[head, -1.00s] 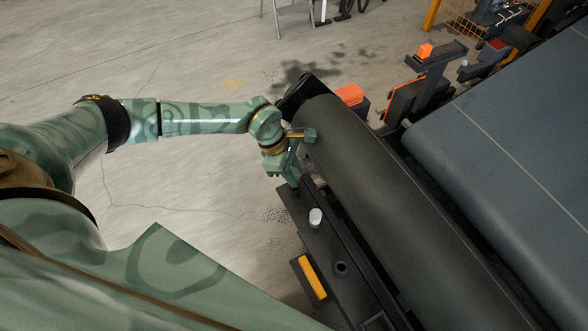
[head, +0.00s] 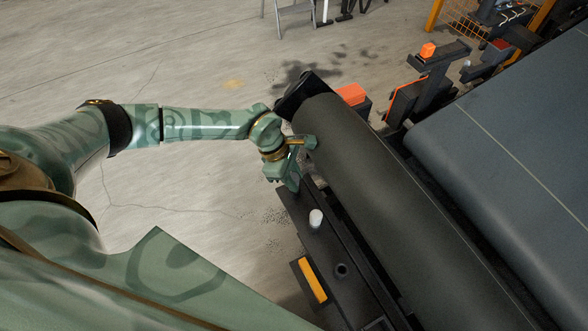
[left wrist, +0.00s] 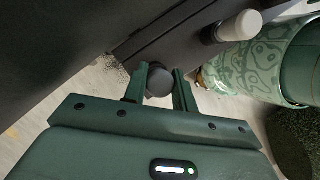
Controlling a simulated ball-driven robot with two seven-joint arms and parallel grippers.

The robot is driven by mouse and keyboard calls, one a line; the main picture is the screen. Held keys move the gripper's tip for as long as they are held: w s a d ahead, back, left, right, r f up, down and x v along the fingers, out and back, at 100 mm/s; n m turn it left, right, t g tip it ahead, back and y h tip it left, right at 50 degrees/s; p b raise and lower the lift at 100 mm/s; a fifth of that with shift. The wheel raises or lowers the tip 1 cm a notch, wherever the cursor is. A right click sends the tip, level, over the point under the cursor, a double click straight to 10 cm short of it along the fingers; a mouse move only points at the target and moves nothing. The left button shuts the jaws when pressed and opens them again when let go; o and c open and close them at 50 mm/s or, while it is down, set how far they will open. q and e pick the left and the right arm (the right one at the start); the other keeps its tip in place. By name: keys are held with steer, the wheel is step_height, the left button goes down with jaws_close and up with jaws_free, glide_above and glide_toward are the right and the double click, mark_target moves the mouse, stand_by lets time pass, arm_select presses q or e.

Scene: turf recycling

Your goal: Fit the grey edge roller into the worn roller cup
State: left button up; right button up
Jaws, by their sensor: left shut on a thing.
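My left gripper (head: 287,178) is above the far end of the dark rail (head: 328,242), beside the large roller drum. In the left wrist view, its two fingers (left wrist: 160,70) are shut on a dark grey round piece, the grey edge roller (left wrist: 158,83). In the head view the gripper hides most of this roller, and I cannot tell whether it touches the rail or sits in a cup there. A round dark hole (head: 341,269) like an empty cup shows nearer on the rail. My right gripper is out of view.
A white-topped roller (head: 316,217) stands upright on the rail between the gripper and the hole; it also shows in the left wrist view (left wrist: 240,25). The large dark drum (head: 390,205) runs close along the right. Open floor (head: 200,185) lies left.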

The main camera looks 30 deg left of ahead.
arm_select(q)
steer(key=shift+f, duration=0.15)
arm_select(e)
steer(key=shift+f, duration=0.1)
arm_select(q)
steer(key=o, duration=1.1)
steer(key=p+v, duration=0.4)
steer(key=v, duration=1.2)
steer(key=shift+p, duration=0.35)
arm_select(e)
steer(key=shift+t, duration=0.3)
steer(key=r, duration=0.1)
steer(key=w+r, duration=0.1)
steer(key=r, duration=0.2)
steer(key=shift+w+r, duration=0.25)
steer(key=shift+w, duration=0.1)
